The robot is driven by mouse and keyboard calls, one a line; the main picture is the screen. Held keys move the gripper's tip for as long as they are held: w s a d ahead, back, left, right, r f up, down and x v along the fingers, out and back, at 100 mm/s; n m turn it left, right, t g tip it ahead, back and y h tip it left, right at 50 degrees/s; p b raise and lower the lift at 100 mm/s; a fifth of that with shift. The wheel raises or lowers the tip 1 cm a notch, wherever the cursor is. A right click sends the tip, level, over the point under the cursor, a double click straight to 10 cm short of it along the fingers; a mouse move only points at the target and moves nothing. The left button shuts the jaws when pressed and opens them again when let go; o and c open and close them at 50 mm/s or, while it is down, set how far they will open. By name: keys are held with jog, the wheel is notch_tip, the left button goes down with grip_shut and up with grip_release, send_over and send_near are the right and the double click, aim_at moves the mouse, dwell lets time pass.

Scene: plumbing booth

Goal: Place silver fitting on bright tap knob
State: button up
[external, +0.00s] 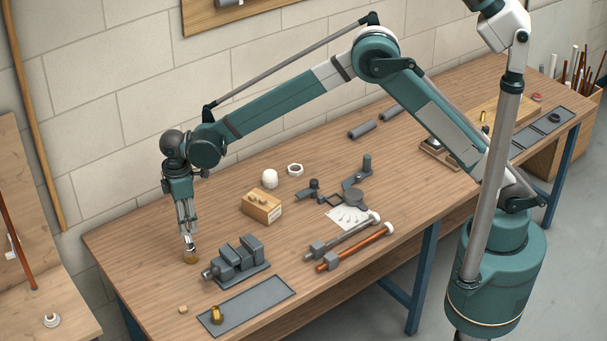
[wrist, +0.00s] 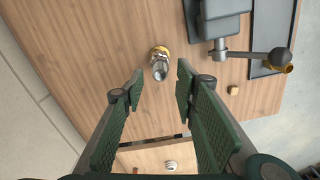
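A small silver fitting (wrist: 159,72) shows in the wrist view, with a brass-coloured round piece (wrist: 159,51) directly against it, which looks like the bright tap knob. In the external view the silver fitting (external: 190,241) appears upright on top of the brass piece (external: 191,258), near the left end of the bench. My gripper (external: 187,229) points down just above them. In the wrist view my gripper (wrist: 160,80) is open, its green-padded fingers apart with a gap on each side of the fitting. Exactly how the fitting is seated cannot be told.
A grey vise (external: 236,260) stands close to the right. In front lie a dark mat (external: 255,304) with another brass piece (external: 216,314) and a small wooden cube (external: 183,310). A wooden block (external: 261,207) is farther back. Bench to the left is clear.

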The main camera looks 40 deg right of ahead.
notch_tip(320, 180, up, 7)
jog(key=shift+r, duration=0.2)
dwell(0.7)
jog(key=shift+d, duration=0.1)
dwell(0.3)
